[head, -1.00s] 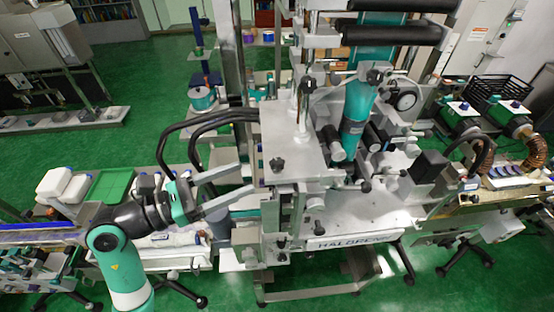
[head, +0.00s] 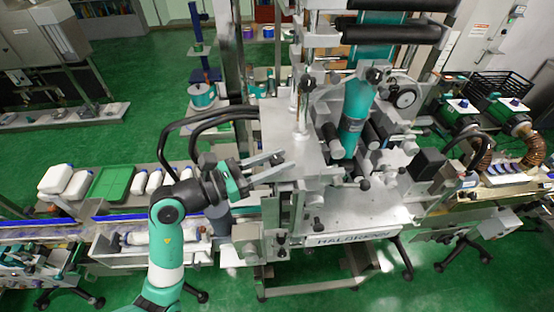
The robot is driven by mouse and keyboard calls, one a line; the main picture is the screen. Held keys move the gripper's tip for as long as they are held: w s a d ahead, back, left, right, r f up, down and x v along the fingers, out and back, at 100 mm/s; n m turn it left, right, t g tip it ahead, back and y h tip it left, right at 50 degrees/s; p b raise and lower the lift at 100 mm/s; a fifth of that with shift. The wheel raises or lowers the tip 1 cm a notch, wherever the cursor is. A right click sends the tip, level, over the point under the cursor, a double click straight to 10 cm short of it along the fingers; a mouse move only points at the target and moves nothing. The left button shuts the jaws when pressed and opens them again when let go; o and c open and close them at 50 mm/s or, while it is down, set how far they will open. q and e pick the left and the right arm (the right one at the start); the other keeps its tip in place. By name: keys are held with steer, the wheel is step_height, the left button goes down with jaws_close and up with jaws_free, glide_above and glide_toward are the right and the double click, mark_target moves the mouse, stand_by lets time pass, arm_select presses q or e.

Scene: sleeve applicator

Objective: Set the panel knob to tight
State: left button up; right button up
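A small dark knob (head: 277,160) sits on the light metal plate (head: 282,122) at the left of the labelling machine. My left gripper (head: 284,164) comes in from the left. Its two grey fingers are apart, with their tips at the knob. The knob shows partly near the tips; I cannot tell if the fingers touch it. Its setting and any markings are too small to read. My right gripper is not in view.
The machine's upright post (head: 303,98) and teal cylinder (head: 356,112) stand right of the knob. Black hoses (head: 205,119) arch behind my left gripper. A conveyor with white bottles (head: 57,179) and a green tray (head: 112,183) lies at the left.

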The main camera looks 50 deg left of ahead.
arm_select(q)
jaws_close()
steer(key=shift+h, duration=0.3)
steer(key=shift+a+f+m+g+h, duration=0.15)
steer(key=shift+m+g+h, duration=0.35)
steer(key=shift+m+h, duration=0.55)
steer(key=m+g+h+b, duration=0.1)
steer(key=m+h+b, duration=0.1)
steer(key=h, duration=0.1)
steer(key=shift+f, duration=0.1)
steer(key=shift+r+m+g+h, duration=0.2)
steer(key=shift+m+g+h, duration=0.2)
steer(key=shift+g, duration=0.2)
steer(key=o, duration=0.6)
jaws_free()
